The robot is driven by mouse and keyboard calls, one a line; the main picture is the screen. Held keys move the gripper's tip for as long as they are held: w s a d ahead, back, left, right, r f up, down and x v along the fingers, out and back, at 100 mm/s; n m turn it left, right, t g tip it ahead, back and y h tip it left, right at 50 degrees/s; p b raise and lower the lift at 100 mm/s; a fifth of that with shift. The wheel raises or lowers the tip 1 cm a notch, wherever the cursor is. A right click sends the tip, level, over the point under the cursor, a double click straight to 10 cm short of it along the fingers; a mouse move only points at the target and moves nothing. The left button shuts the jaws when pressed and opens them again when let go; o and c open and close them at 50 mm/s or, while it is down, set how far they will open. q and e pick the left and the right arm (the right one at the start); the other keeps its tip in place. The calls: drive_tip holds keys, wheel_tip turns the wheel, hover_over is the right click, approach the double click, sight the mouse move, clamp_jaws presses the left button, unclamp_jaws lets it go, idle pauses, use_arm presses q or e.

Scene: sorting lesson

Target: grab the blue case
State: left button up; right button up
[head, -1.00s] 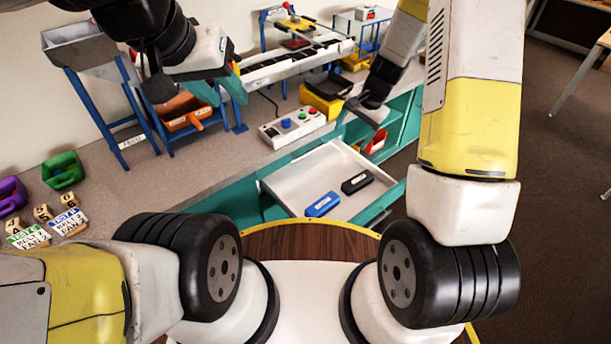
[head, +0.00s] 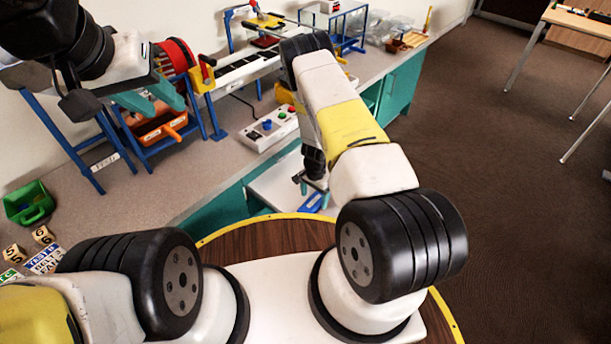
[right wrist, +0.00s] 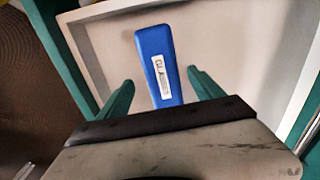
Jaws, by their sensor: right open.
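The blue case (right wrist: 158,62), with a white label reading "GLASSES", lies in the open white drawer (right wrist: 235,40). In the right wrist view my right gripper (right wrist: 160,92) is open, with one teal finger on each side of the case's near part and gaps to both. In the head view the right gripper (head: 313,188) is over the drawer and hides most of the case (head: 311,204). My left gripper (head: 152,98) is open and empty, up at the left in front of the blue-legged feed stand.
A control box with coloured buttons (head: 268,128) stands on the grey counter behind the drawer. A green bin (head: 28,203) and wooden number blocks are at the left. The drawer walls rise around the case. My right arm hides part of the drawer.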

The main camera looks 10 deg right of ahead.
sight(313, 201)
wheel_tip(313, 201, down, 4)
drive_tip(key=shift+w+a+f, duration=0.1)
drive_tip(key=shift+a, duration=0.05)
drive_tip(key=c, duration=1.5)
